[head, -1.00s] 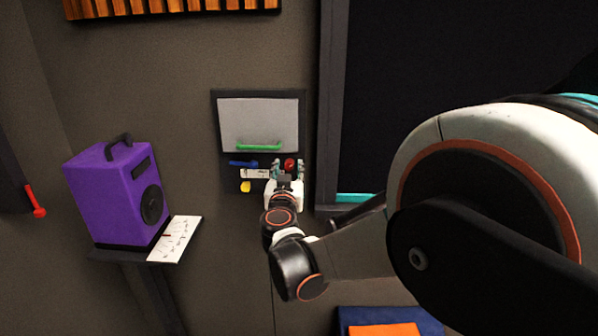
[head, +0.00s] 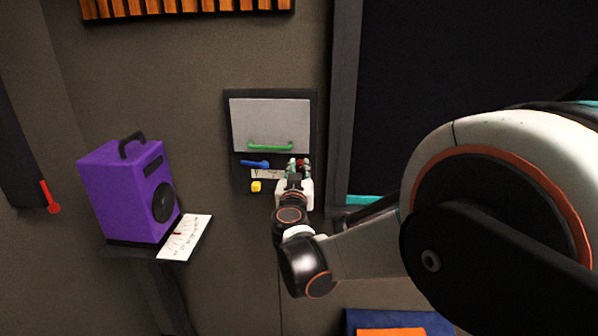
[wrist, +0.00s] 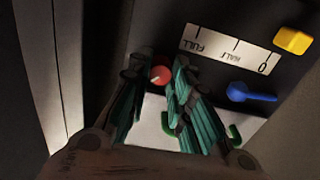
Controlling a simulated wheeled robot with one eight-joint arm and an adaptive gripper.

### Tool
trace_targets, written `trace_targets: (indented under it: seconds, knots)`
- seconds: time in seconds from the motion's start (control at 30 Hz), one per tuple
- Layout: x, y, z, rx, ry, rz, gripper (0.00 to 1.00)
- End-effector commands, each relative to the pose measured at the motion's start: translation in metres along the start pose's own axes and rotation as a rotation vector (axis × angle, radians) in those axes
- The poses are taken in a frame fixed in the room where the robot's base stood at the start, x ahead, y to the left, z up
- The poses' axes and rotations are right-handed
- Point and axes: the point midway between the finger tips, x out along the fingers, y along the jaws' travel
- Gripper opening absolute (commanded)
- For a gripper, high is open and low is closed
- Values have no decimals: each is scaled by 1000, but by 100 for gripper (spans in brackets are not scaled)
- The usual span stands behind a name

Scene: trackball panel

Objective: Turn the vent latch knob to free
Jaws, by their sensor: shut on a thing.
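A red round knob (head: 301,162) sits on the dark wall panel (head: 240,182), below a pale flap with a green handle. In the wrist view the red knob (wrist: 160,75) shows a small light mark and is partly hidden by the fingers. My gripper (head: 299,167) is at the knob, its teal fingers on either side; it also shows in the wrist view (wrist: 155,85). It is shut on the red knob. Any labels around the knob are hidden or too small to read.
Beside the knob are a blue lever (head: 255,164), a FULL–HALF–0 scale (wrist: 228,47) and a yellow block-shaped control (head: 256,187). The flap (head: 270,120) is above. A purple speaker (head: 125,190) stands on a shelf at left. A dark framed panel (head: 345,110) is close at right.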

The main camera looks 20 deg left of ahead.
Motion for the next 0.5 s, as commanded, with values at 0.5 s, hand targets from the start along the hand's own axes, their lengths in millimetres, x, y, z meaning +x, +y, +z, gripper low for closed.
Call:
trace_targets:
  seconds: [0.5]
  knots:
    - [0,-1,-1,-386,1,0,0]
